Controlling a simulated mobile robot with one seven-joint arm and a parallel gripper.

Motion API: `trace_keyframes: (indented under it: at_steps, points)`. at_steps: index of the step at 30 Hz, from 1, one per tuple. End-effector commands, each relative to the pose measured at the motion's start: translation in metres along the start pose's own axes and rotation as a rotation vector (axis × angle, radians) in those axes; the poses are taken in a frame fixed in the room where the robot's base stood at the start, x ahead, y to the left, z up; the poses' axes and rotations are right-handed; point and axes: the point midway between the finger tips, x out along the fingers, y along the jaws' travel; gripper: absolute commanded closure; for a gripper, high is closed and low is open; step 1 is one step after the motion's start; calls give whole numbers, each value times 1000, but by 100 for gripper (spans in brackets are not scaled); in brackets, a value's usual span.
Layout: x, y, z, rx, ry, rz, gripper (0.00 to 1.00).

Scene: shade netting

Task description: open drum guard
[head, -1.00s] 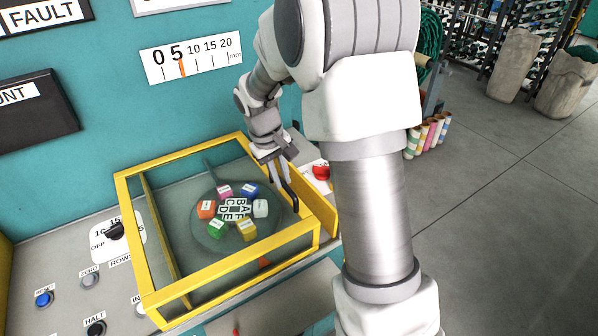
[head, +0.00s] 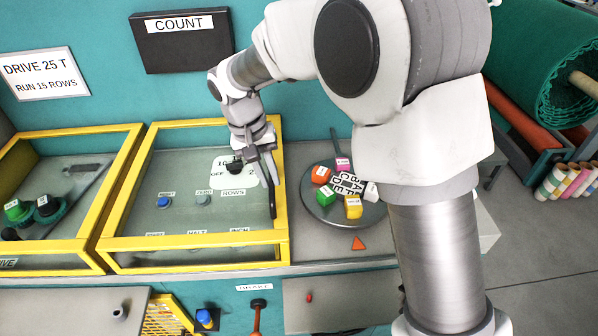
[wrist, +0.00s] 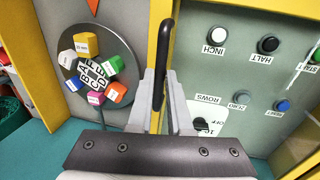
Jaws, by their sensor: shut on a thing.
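The drum guard (head: 283,238) is a yellow frame with a clear panel, lying over the button panel to the left of the drum. Its black handle (head: 269,195) runs along the guard's right side. My gripper (head: 262,153) is shut on this handle; in the wrist view the handle (wrist: 163,50) sits between my two fingers (wrist: 163,85). The drum (head: 325,213) is a grey disc carrying several coloured blocks around a lettered centre. It stands uncovered right of the guard, and also shows in the wrist view (wrist: 111,48). My arm hides part of its right side.
Buttons and a row dial (head: 235,166) show through the drum guard's panel. An orange triangle (head: 358,243) marks the deck before the drum. The wall with the COUNT display (head: 181,50) rises behind.

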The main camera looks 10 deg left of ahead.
Motion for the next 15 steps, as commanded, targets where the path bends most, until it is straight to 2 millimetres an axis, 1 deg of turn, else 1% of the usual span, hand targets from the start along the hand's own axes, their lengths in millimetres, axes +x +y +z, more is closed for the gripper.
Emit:
trace_keyframes:
  at_steps: [1,6,15]
  points:
    - [-2,-7,-1,-3,3,-1,100]
    - [-5,-18,-1,-1,3,-1,100]
    - [-5,-20,-1,0,4,-2,100]
